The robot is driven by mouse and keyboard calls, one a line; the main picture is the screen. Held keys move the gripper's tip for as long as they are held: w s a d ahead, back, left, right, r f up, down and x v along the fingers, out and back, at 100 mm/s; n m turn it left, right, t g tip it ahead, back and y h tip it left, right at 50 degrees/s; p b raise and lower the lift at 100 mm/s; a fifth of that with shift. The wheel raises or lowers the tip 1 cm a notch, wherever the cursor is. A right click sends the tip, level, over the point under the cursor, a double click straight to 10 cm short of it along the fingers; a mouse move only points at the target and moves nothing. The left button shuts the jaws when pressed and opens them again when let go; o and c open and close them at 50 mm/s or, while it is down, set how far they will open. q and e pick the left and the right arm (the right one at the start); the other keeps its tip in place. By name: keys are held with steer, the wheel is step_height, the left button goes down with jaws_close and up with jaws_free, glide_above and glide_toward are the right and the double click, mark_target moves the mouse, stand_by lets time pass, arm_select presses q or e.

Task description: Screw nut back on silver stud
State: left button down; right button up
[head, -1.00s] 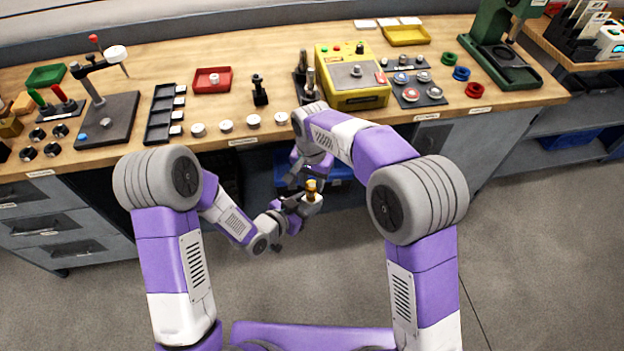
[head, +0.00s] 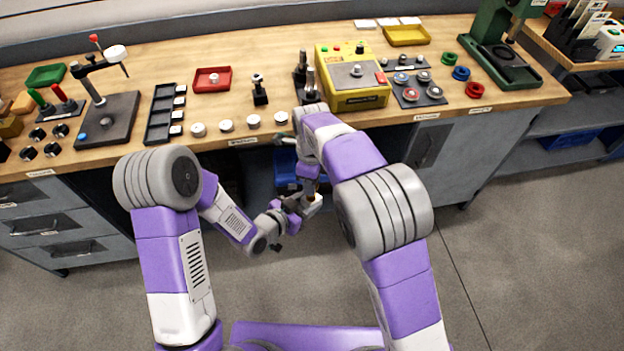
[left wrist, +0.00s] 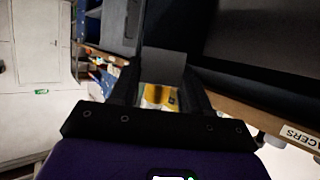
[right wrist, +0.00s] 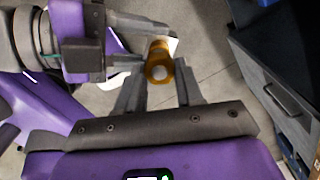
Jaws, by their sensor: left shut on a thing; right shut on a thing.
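My left gripper (head: 296,207) and right gripper (head: 311,194) meet in the air in front of the bench. In the right wrist view, a brass-coloured nut (right wrist: 153,60) with a round silver stud end (right wrist: 158,72) in its middle sits between my right gripper's fingers (right wrist: 162,92). My left gripper (right wrist: 132,45) comes in from the left there, shut on the pale part behind the nut. The left wrist view shows the yellow nut (left wrist: 160,94) in front of the left fingers. Fingers hide part of the nut and stud, so how far the nut is threaded cannot be seen.
The wooden bench (head: 330,130) stands behind the grippers, its front edge close. On it are a yellow box (head: 352,85), a black stand (head: 260,90), a red tray (head: 212,80) and several white discs. The floor in front is clear.

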steer(key=m, duration=0.5)
steer(key=shift+w, duration=0.15)
steer(key=o, duration=1.8)
steer(key=shift+c, duration=0.2)
steer(key=n, duration=1.7)
steer(key=shift+n, duration=0.3)
steer(key=n, duration=0.6)
